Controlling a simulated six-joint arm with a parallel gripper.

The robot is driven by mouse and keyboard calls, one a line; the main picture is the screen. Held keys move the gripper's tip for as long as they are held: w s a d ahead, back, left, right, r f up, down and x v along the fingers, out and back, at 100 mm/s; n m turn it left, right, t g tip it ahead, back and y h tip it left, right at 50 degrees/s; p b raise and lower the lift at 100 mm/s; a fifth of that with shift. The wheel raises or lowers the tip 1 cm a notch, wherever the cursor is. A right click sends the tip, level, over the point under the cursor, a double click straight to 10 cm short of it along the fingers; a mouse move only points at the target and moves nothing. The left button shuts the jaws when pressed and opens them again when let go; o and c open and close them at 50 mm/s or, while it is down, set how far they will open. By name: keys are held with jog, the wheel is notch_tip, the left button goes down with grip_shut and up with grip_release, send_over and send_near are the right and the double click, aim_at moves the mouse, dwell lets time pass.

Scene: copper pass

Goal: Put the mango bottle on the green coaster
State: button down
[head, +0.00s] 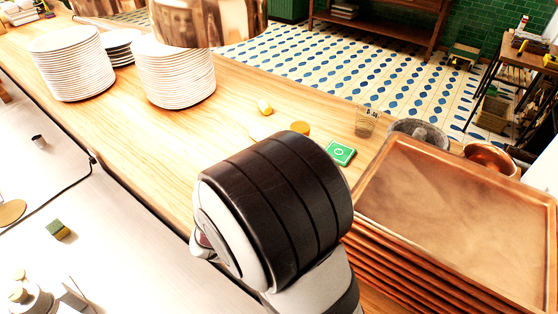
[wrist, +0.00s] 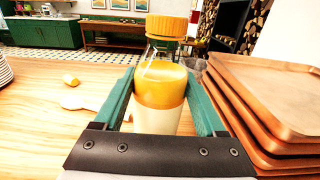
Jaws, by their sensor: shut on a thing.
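The mango bottle (wrist: 160,95) has an orange cap, a clear neck, yellow contents and a pale lower part. It stands upright between the green fingers of my gripper (wrist: 160,84), which is shut on it. In the head view only its orange cap (head: 301,128) shows past my dark wrist; the rest and my gripper are hidden. The green coaster (head: 340,152) is a square with a pale ring mark, lying on the wooden counter just right of the cap in that view. I cannot make out the coaster in the wrist view. Whether the bottle's base touches the counter is hidden.
Stacked copper trays (head: 450,190) stand close on the right. A clear glass (head: 366,120), a stone mortar (head: 420,134) and a copper bowl (head: 489,157) are behind. A small yellow object (head: 264,107) lies left. Plate stacks (head: 175,75) stand farther left, with clear counter between.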

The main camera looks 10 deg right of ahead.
jog(key=w+d+m+g+h, duration=0.2)
jog(key=w+d+m+g, duration=0.1)
jog(key=w+d, duration=1.35)
notch_tip(320, 180, down, 10)
jog(key=w+a, duration=0.1)
jog(key=shift+w, duration=0.3)
grip_release()
jog(key=shift+r, duration=0.1)
jog(key=shift+r, duration=0.1)
jog(key=v, duration=1.2)
jog(key=shift+w+a, duration=0.1)
jog(key=shift+a, duration=0.05)
